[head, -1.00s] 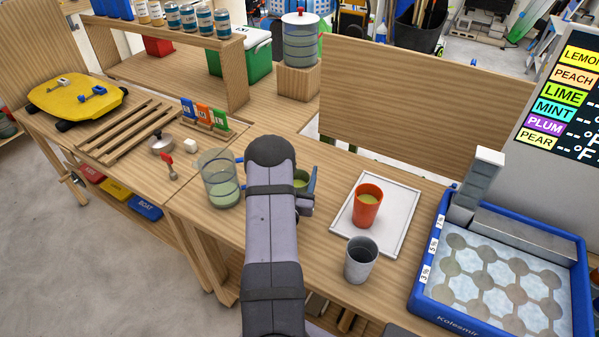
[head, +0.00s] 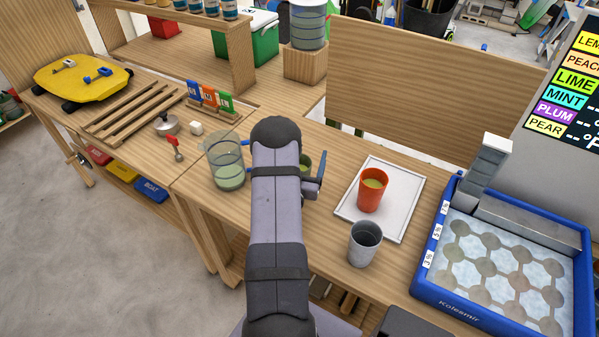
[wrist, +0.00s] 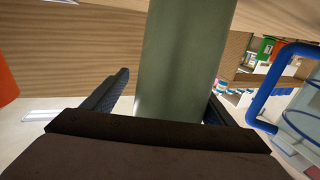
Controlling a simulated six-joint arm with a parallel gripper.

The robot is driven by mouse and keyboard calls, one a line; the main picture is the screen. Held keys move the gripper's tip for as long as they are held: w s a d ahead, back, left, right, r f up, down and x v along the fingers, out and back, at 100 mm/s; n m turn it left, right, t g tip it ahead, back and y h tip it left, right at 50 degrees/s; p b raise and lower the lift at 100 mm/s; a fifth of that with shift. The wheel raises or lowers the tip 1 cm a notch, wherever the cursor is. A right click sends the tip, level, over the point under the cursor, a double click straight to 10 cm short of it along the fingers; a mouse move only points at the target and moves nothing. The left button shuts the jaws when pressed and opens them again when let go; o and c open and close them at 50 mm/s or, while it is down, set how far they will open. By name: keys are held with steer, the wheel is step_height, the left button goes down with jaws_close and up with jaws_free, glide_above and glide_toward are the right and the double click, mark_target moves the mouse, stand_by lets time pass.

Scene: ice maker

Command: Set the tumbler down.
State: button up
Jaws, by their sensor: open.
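A green tumbler (head: 305,163) stands on the wooden table between the glass pitcher and the white tray, mostly hidden behind my arm in the head view. In the head view my gripper (head: 311,178) is partly hidden by my arm. Whether the right finger touches the tumbler cannot be told.
The glass pitcher (head: 226,162) with a blue handle stands close left of my arm. An orange cup (head: 372,191) with pale green liquid stands on the white tray (head: 408,190). A grey cup (head: 364,244) stands in front. A blue ice tray (head: 427,290) is at right.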

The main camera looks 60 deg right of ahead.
steer(key=b+v, duration=0.3)
steer(key=v, duration=0.8)
steer(key=shift+o, duration=0.5)
steer(key=shift+s+a, duration=0.2)
steer(key=shift+a, duration=0.25)
steer(key=shift+m+g, duration=0.6)
steer(key=shift+g, duration=0.3)
steer(key=w+d+b, duration=0.1)
steer(key=b, duration=0.4)
steer(key=w+d+b, duration=0.1)
steer(key=d+b, duration=0.1)
steer(key=b, duration=0.2)
steer(key=shift+w+d+f+b, duration=0.15)
steer(key=shift+w+b, duration=0.25)
steer(key=shift+w+d+p, duration=0.2)
steer(key=shift+d+p, duration=0.25)
steer(key=shift+d, duration=0.75)
steer(key=shift+w+d+p, duration=0.2)
steer(key=shift+d+p, duration=0.2)
steer(key=shift+d, duration=0.85)
steer(key=shift+w+d+p, duration=0.2)
steer(key=shift+d+p, duration=0.25)
steer(key=shift+d, duration=0.75)
